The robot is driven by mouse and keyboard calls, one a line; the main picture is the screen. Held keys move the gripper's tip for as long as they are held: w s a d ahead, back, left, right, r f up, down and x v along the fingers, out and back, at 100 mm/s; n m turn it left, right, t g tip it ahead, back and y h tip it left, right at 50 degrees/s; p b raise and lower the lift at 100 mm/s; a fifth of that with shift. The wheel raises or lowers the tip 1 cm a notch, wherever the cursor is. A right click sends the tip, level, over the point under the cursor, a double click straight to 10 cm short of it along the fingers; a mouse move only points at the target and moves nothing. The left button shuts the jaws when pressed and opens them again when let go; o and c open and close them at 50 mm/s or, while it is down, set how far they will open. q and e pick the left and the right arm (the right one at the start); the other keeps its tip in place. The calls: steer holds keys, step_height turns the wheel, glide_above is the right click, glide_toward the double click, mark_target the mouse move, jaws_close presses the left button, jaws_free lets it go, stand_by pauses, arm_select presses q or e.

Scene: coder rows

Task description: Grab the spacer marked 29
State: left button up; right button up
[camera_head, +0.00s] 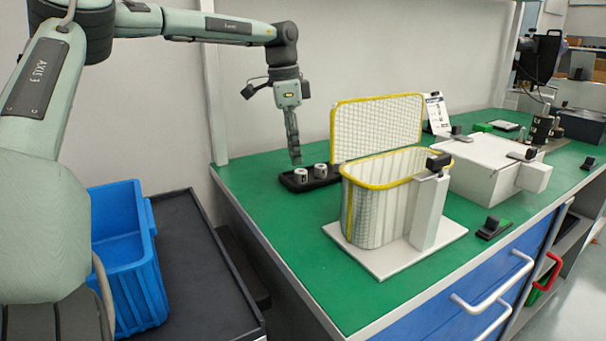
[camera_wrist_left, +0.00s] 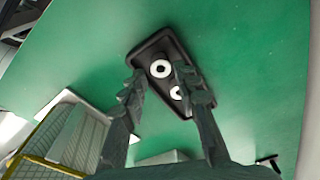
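Two small pale ring-shaped spacers stand in a black tray (camera_head: 287,181) at the far left part of the green bench. The left spacer (camera_head: 301,175) and the right spacer (camera_head: 320,170) carry dark marks too small to read. In the left wrist view the spacers (camera_wrist_left: 160,68) and (camera_wrist_left: 177,92) show from above in the tray (camera_wrist_left: 148,52). My left gripper (camera_head: 295,161) points down just above the left spacer. In the left wrist view its fingers (camera_wrist_left: 158,84) are apart, with nothing held between them. My right gripper is not in view.
A basket with yellow rim (camera_head: 352,205) and raised mesh lid (camera_head: 375,128) stands right of the tray. A white box (camera_head: 490,168) is farther right. A blue crate (camera_head: 125,255) sits on a dark surface at left. Green bench (camera_head: 300,240) in front is clear.

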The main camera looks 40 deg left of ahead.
mark_target(300, 171)
arm_select(q)
steer(key=f, duration=0.4)
steer(key=shift+w+d+f+p, duration=0.3)
steer(key=shift+w+d, duration=0.05)
steer(key=shift+w, duration=0.05)
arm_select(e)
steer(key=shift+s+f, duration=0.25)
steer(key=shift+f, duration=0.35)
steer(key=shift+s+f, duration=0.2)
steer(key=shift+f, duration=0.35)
arm_select(q)
jaws_close()
steer(key=shift+r, duration=0.15)
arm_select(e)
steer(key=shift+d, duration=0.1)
